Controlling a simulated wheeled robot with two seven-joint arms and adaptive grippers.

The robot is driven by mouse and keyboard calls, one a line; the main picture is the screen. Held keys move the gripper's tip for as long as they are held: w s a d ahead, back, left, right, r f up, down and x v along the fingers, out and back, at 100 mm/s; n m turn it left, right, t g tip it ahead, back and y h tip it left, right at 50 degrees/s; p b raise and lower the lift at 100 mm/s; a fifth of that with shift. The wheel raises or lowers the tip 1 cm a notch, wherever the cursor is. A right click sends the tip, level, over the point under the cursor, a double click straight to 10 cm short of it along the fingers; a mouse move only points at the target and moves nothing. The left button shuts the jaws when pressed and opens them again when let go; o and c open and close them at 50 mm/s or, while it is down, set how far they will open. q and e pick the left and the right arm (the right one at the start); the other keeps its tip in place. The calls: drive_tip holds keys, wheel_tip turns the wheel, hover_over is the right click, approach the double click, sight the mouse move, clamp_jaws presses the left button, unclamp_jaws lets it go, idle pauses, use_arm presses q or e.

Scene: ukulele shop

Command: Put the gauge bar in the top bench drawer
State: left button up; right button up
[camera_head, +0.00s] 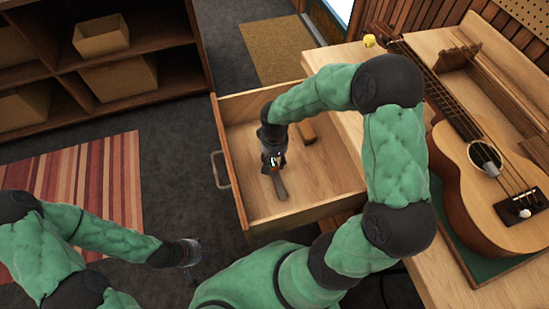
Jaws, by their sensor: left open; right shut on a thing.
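The top bench drawer (240,203) is pulled out from the bench, its metal handle (219,168) facing left. My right arm reaches over the bench edge, and my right gripper (274,166) points down inside the drawer's outline. It is shut on the gauge bar (280,187), a small grey metal bar whose lower end shows below the fingers. I cannot tell whether the bar touches the drawer floor. My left gripper (192,253) is open and empty, low over the dark floor to the left of the drawer.
A brown block (307,132) lies in the drawer near its back. A ukulele (500,190) lies on a green mat on the bench (440,280) at right. A shelf with boxes (101,37) stands upper left. A striped rug (110,175) lies on the floor.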

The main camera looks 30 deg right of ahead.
drive_tip(key=o, duration=1.5)
drive_tip(key=shift+o, duration=0.2)
drive_tip(key=shift+o, duration=1.3)
drive_tip(key=shift+r, duration=0.15)
drive_tip(key=shift+r+p, duration=2.65)
drive_tip(key=shift+r, duration=0.75)
